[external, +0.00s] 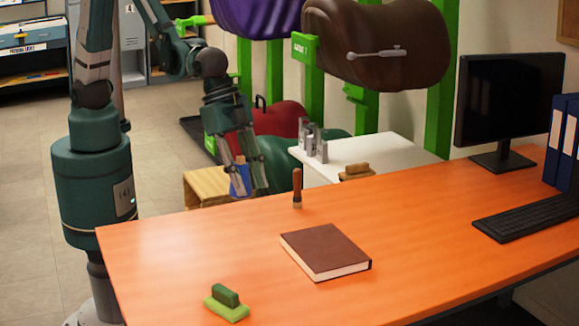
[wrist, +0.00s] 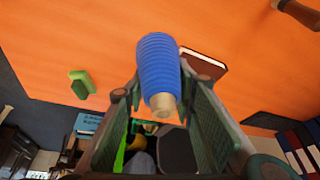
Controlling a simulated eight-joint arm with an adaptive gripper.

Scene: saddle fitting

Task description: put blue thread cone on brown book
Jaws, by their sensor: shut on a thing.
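The blue thread cone (external: 239,181) is ribbed, with a pale tan tip; it also shows large in the wrist view (wrist: 158,68). My gripper (external: 245,190) is shut on it and holds it off the table, near the far left edge of the desk. In the wrist view the cone sits between the fingers (wrist: 160,92). The brown book (external: 325,250) lies flat and closed on the orange desk, to the right of and nearer the camera than my gripper. In the wrist view the book (wrist: 204,62) is partly hidden behind the cone and a finger.
A wooden-handled brush (external: 297,188) stands upright behind the book. A green block-like brush (external: 227,302) lies at the desk's front left. A keyboard (external: 530,212), monitor (external: 508,105) and blue binders (external: 563,140) are at the right. The desk (external: 170,245) left of the book is clear.

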